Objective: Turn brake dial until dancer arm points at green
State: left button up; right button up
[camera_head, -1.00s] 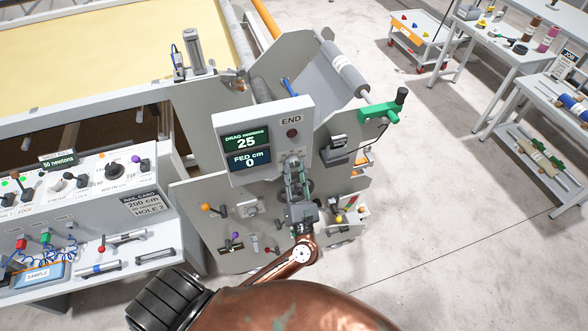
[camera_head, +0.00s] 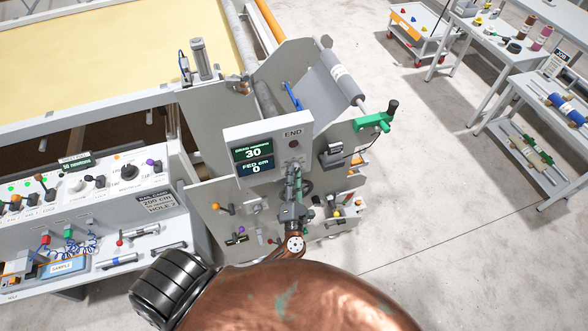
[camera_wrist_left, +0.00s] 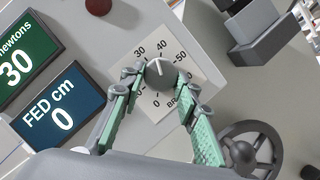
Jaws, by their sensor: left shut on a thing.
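The brake dial (camera_wrist_left: 161,76) is a round grey knob on a white scale plate in the left wrist view. Its white mark points up, slightly left, between 30 and 40. My left gripper (camera_wrist_left: 160,82) is shut on the dial, with a green-padded finger on each side. In the head view my left gripper (camera_head: 293,172) reaches up to the panel below the screens and hides the dial. The drag screen (camera_head: 252,153) reads 30 newtons; it also shows in the left wrist view (camera_wrist_left: 22,60). I cannot make out the dancer arm or its green mark with certainty.
The feed screen (camera_head: 255,168) reads 0 cm. A handwheel (camera_wrist_left: 252,150) sits close below and right of my fingers. A sign (camera_head: 73,162) on the left console reads 50 newtons. A green crank (camera_head: 375,121) sticks out right.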

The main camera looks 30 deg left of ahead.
dwell(0.5)
pick_arm(q)
jog(key=o, duration=1.2)
jog(key=shift+c, duration=0.2)
jog(key=v, duration=1.2)
